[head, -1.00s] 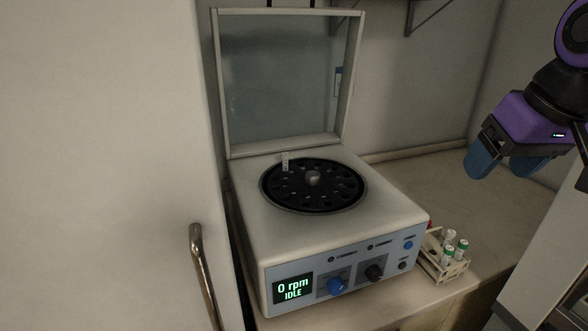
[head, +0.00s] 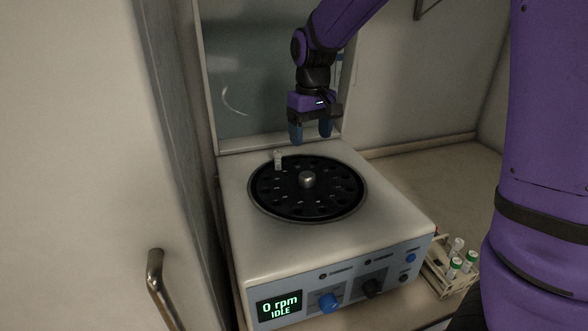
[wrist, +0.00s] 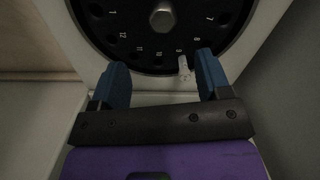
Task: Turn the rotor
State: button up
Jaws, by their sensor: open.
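The black rotor (head: 290,200) with numbered holes and a silver centre knob (head: 307,180) sits in the top of the open centrifuge. A small pale tube (head: 278,160) stands upright at the rotor's back-left rim. My gripper (head: 311,138) is open and empty, pointing down above the back edge of the rotor, a little right of the tube. In the wrist view the rotor (wrist: 140,40) lies ahead of the fingers. There the tube (wrist: 184,68) shows between the blue fingertips, nearer the right one, by number 9; I cannot tell how far below them it is.
The raised lid (head: 235,90) stands right behind my gripper. The front panel (head: 335,285) reads 0 rpm, IDLE. A rack (head: 438,276) with several tubes stands at right on the bench. A cabinet (head: 80,150) with a handle stands at left.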

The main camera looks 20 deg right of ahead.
aim_at(307, 173)
jog(key=f, duration=1.1)
jog(key=shift+w+a, duration=0.25)
jog(key=shift+c, duration=0.5)
jog(key=c, duration=1.2)
